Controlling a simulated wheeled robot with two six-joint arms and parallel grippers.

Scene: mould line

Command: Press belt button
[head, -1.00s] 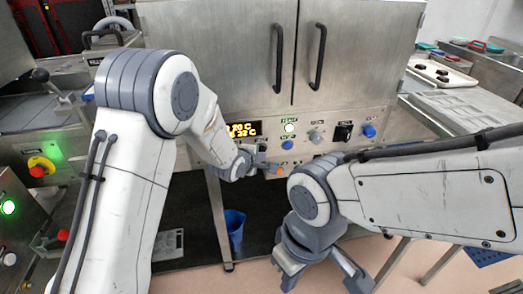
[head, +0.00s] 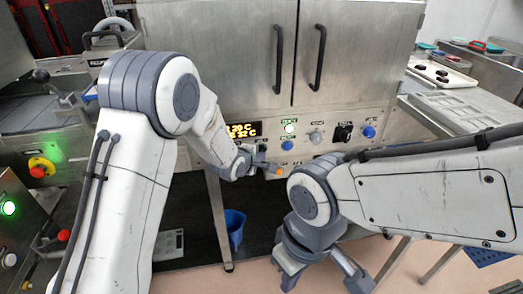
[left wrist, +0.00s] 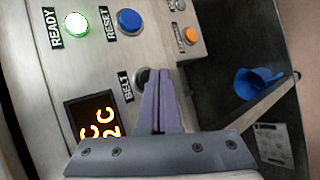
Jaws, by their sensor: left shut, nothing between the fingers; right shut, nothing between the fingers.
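The belt button (left wrist: 141,75) is a dark round button beside the BELT label (left wrist: 125,85) on the steel control panel in the left wrist view. The fingers of my left gripper (left wrist: 160,75) are shut, empty, and partly cover it. I cannot tell whether the fingertips touch it. In the head view my left gripper (head: 268,167) is at the panel's lower part, below the display, and the belt button is hard to make out there. My right gripper (head: 318,262) hangs low in front of the oven, away from the panel, holding nothing; its fingertips are partly out of view.
Near the belt button are a blue reset button (left wrist: 130,20), a lit green ready lamp (left wrist: 76,23), an orange button (left wrist: 190,36) and a temperature display (head: 243,130). A black selector (head: 342,132) is farther right. A blue bin (head: 235,228) stands below the panel.

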